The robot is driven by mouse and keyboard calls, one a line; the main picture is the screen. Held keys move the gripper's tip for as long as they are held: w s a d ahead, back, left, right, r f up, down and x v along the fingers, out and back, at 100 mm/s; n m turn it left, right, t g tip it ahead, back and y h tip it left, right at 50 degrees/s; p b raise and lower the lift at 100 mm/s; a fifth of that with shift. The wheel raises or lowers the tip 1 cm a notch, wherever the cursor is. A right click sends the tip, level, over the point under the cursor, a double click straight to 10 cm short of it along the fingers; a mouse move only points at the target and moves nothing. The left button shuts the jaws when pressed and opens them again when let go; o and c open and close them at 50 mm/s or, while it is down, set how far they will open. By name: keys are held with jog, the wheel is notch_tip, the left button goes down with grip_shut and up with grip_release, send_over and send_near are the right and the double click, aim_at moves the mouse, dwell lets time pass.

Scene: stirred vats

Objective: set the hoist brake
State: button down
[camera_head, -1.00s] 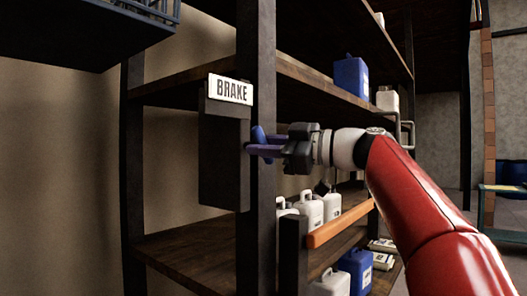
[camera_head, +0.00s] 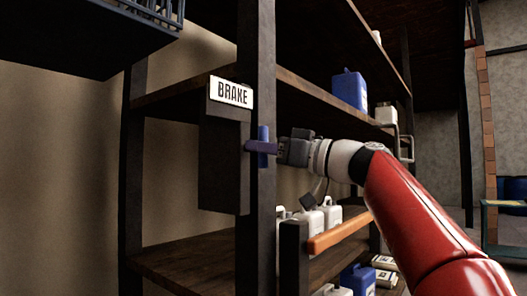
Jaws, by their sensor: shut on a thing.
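The brake is a dark upright box (camera_head: 220,165) with a white "BRAKE" sign (camera_head: 231,92) on top, fixed beside a dark shelf post. A blue handle (camera_head: 263,133) stands out from the box's right side, with an upright bar across a short level stem. My gripper (camera_head: 270,148) comes in from the right and is shut on the blue handle. The fingertips are small and dark against the handle, so the exact grip point is hard to see.
A shelf rack holds a blue jug (camera_head: 349,90) above and white jugs (camera_head: 327,213) below. An orange bar (camera_head: 338,235) runs under my wrist. A dark tray or platform (camera_head: 90,35) hangs at upper left. The floor at far right looks partly clear.

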dwell(0.4)
jog(key=c, duration=1.3)
grip_release()
jog(key=b+v, duration=0.2)
jog(key=v, duration=0.5)
jog(key=shift+s+d+f, duration=0.1)
jog(key=shift+s+d, duration=0.05)
jog(key=shift+d, duration=0.25)
